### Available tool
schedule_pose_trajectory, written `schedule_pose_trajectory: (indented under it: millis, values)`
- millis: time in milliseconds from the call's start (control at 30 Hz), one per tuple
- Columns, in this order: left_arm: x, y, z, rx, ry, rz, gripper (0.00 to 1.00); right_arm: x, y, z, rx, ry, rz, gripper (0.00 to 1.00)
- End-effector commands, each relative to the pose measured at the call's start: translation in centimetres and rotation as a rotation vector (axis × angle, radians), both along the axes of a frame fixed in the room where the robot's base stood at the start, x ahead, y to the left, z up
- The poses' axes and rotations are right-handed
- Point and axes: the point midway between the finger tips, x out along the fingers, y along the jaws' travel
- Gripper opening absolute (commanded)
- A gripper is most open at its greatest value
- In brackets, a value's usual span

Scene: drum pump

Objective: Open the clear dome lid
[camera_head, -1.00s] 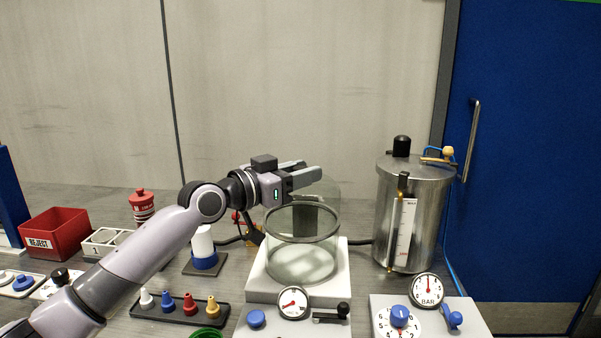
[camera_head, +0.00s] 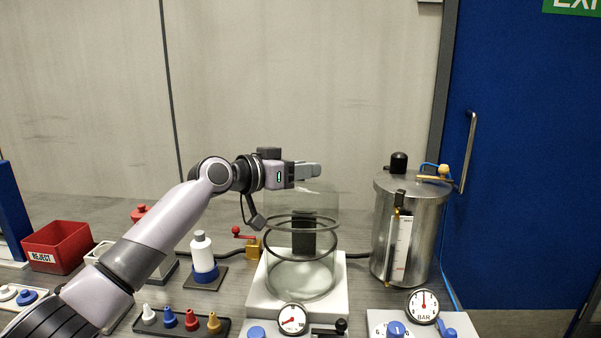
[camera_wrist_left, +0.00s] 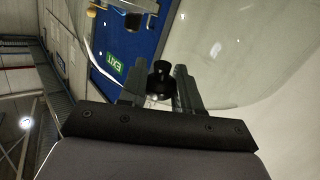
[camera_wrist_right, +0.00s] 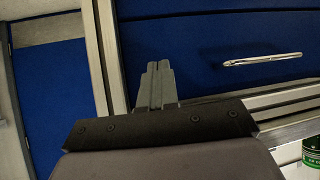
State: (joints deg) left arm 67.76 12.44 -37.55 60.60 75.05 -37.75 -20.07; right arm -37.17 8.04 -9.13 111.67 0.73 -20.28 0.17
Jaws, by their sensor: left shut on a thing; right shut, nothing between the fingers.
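The clear dome lid (camera_head: 318,198) is faint see-through glass behind and above the dark rim of the clear chamber (camera_head: 302,280). It looks raised, but its exact tilt is hard to tell. My left gripper (camera_head: 308,170) is at the top of the lid. In the left wrist view its fingers are shut on a black knob (camera_wrist_left: 161,80), with curved clear glass (camera_wrist_left: 245,50) beside it. The knob is hidden in the head view. My right gripper (camera_wrist_right: 155,85) shows only in the right wrist view, shut and empty, away from the chamber.
A steel drum (camera_head: 412,235) stands right of the chamber. A white bottle (camera_head: 202,252) and a red-handled brass valve (camera_head: 250,243) stand left. Gauges and knobs line the front. A red reject bin (camera_head: 58,248) is at far left.

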Motion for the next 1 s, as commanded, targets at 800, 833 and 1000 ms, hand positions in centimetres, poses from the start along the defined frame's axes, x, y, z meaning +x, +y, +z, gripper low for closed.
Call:
schedule_pose_trajectory:
  millis: [800,833,1000]
  values:
    - [3.3,0.1,1.6,-0.006,0.202,0.007,0.0,0.0,0.0,3.1,0.0,-0.001,0.0,0.0]
    - [3.3,0.1,1.6,-0.006,0.206,0.006,0.0,0.0,0.0,3.2,0.0,-0.001,0.0,0.0]
    - [3.8,0.1,1.7,-0.006,0.235,0.006,0.0,0.0,0.0,3.3,0.0,-0.001,0.0,0.0]
